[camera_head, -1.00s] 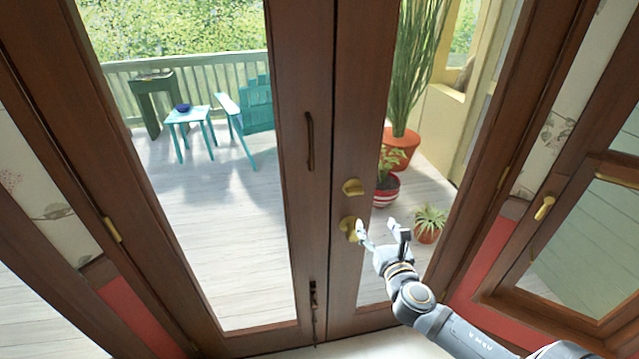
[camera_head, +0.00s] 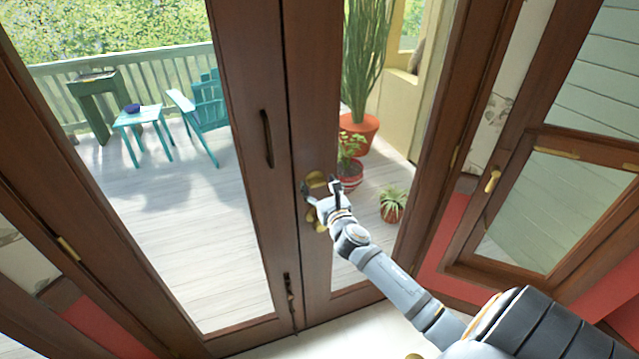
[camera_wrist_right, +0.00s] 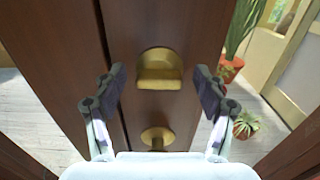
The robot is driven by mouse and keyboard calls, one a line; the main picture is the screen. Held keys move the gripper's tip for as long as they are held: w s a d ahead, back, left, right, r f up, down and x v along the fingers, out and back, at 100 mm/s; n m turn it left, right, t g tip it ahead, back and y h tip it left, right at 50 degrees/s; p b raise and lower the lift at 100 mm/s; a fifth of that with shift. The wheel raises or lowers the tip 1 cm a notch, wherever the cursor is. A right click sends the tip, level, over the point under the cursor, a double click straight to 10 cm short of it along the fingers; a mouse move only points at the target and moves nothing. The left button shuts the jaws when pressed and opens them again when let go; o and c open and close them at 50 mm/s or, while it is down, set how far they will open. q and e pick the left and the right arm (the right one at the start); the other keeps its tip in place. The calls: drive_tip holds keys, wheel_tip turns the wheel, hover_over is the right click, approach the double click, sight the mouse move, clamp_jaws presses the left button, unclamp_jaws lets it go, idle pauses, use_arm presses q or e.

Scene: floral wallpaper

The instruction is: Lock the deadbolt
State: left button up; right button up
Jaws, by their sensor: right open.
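The brass deadbolt (camera_head: 316,179) is on the brown wooden door (camera_head: 318,120), above a round brass knob (camera_head: 316,222). In the right wrist view the deadbolt (camera_wrist_right: 160,70) shows a wide turn piece lying level across its plate, and the knob (camera_wrist_right: 157,137) sits below it. My right gripper (camera_head: 321,187) is open at the deadbolt, partly covering it and the knob. In the right wrist view its two fingers (camera_wrist_right: 158,88) stand apart to the left and right of the turn piece, with visible gaps on both sides. My left gripper does not show.
A vertical dark handle (camera_head: 267,138) is on the left door, with a floor bolt (camera_head: 290,300) lower down. A window with a brass latch (camera_head: 492,181) stands at the right.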

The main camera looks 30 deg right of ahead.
drive_tip(key=c, duration=1.2)
drive_tip(key=shift+o, duration=0.2)
drive_tip(key=m, duration=0.4)
drive_tip(key=m+b, duration=0.1)
drive_tip(key=m, duration=0.3)
drive_tip(key=shift+d+f+m, duration=0.1)
drive_tip(key=shift+d+m, duration=0.05)
drive_tip(key=shift+m, duration=0.15)
drive_tip(key=m+b, duration=0.2)
drive_tip(key=m, duration=0.3)
drive_tip(key=shift+f, duration=0.1)
drive_tip(key=shift+d+m+b, duration=0.1)
drive_tip(key=shift+m+b, duration=0.5)
drive_tip(key=shift+m, duration=1.4)
